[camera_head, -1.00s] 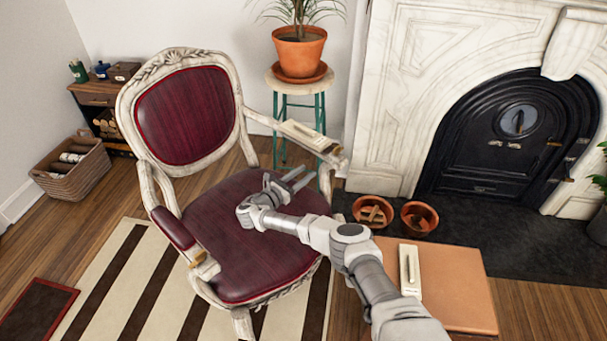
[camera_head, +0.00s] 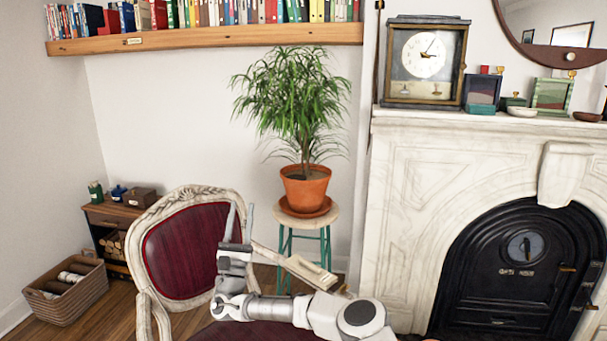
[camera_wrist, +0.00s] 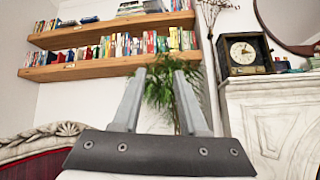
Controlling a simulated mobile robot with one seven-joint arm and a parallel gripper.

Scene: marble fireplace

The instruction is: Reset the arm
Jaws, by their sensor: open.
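My gripper (camera_head: 240,222) is open and empty, with its fingers pointing up in front of the red armchair (camera_head: 182,250) and the white wall. In the wrist view my gripper (camera_wrist: 160,82) shows two grey fingers apart, with nothing between them; the potted plant (camera_wrist: 160,92) and bookshelves are behind. My arm reaches in from the bottom right of the head view, its links crossing over the chair's seat.
The potted plant (camera_head: 303,186) stands on a stool (camera_head: 290,220) behind the chair. The marble fireplace (camera_head: 450,150) is on the right, with a clock (camera_head: 424,60) on its mantel. A wall shelf of books (camera_head: 200,38) is above. A basket (camera_head: 65,292) sits at left.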

